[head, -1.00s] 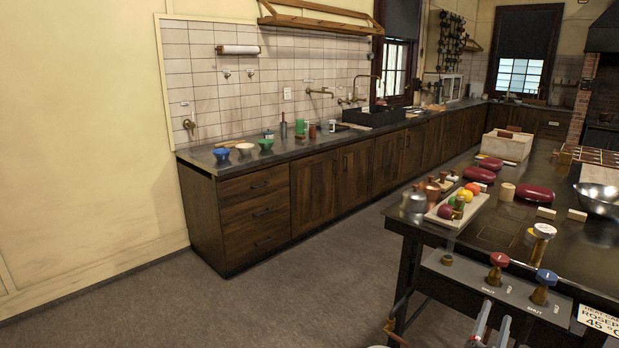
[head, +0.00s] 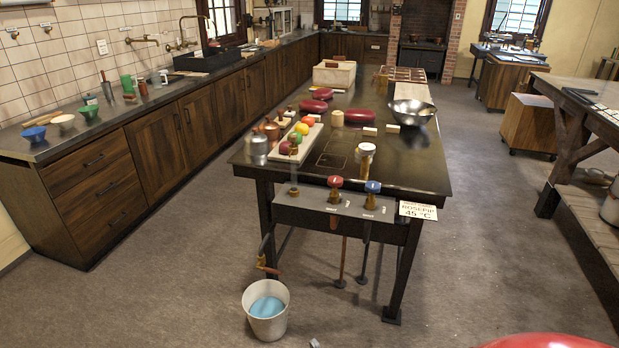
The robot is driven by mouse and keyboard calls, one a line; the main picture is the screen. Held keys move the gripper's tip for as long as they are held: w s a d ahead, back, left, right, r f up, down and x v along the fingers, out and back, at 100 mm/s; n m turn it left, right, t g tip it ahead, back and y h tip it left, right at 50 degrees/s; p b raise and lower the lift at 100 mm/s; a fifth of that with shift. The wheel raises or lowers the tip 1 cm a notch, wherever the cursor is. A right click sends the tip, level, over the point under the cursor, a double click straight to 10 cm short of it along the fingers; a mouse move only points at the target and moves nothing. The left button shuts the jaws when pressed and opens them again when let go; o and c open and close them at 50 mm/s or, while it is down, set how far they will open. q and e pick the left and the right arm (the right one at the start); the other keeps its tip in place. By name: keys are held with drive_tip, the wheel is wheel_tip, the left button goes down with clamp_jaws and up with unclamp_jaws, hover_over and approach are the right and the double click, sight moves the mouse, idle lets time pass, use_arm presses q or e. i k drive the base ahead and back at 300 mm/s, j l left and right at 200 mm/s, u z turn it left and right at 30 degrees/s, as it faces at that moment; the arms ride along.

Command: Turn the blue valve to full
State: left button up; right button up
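The blue valve (head: 373,187) has a blue round knob on a brass stem. It stands on a grey panel (head: 312,204) at the front edge of the dark island table (head: 400,176). A red valve (head: 335,182) stands just left of it on the same panel. Small white labels sit by both valves, too small to read now; how far the blue valve is turned cannot be told. Neither of my grippers can be made out in the head view, and nothing touches the blue valve.
A bucket (head: 266,310) with blue liquid stands on the floor below a spout with a crank. A tray of coloured balls, a metal bowl (head: 411,112) and red cushions lie on the table. Floor in front is mostly clear.

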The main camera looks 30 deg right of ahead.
sight(373, 188)
drive_tip(key=z, duration=0.35)
drive_tip(key=l+z, duration=0.15)
drive_tip(key=z, duration=0.2)
drive_tip(key=l+z, duration=0.1)
drive_tip(key=z, duration=0.3)
